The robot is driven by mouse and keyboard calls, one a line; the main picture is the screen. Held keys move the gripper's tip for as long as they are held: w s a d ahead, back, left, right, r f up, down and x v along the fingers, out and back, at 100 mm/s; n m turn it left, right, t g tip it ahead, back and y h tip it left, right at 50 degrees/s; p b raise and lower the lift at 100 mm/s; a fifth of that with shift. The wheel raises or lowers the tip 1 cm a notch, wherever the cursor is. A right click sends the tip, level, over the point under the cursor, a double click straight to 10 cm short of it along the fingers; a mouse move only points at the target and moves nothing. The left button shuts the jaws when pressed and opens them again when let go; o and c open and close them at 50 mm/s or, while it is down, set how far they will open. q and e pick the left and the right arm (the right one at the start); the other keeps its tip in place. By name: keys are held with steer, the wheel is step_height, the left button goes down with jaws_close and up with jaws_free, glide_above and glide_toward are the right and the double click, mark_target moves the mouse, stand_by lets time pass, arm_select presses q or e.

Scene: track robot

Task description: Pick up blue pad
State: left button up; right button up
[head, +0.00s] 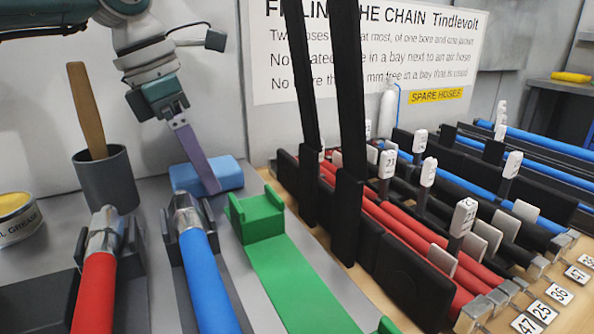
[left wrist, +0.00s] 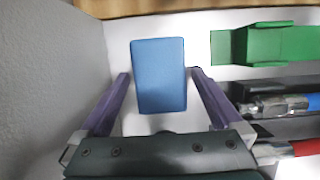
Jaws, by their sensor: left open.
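The blue pad (head: 230,172) is a rounded block lying flat on the grey bench against the back wall. In the left wrist view the blue pad (left wrist: 158,75) appears between the two purple fingers, with a gap on each side. My left gripper (head: 210,188) points down at the pad; one finger shows in front of it and hides part of it. The left gripper (left wrist: 160,72) is open with nothing gripped. Whether the fingertips reach down beside the pad is hard to tell. My right gripper is not in view.
A dark cup (head: 108,180) with a wooden-handled tool stands left of the pad. A green holder (head: 258,215) is close on its right. Blue (head: 208,285) and red (head: 94,290) hoses sit in cradles in front. A rack of hoses (head: 400,225) fills the right.

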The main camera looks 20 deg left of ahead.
arm_select(q)
steer(key=shift+f, duration=0.2)
stand_by(0.3)
steer(key=c, duration=1.2)
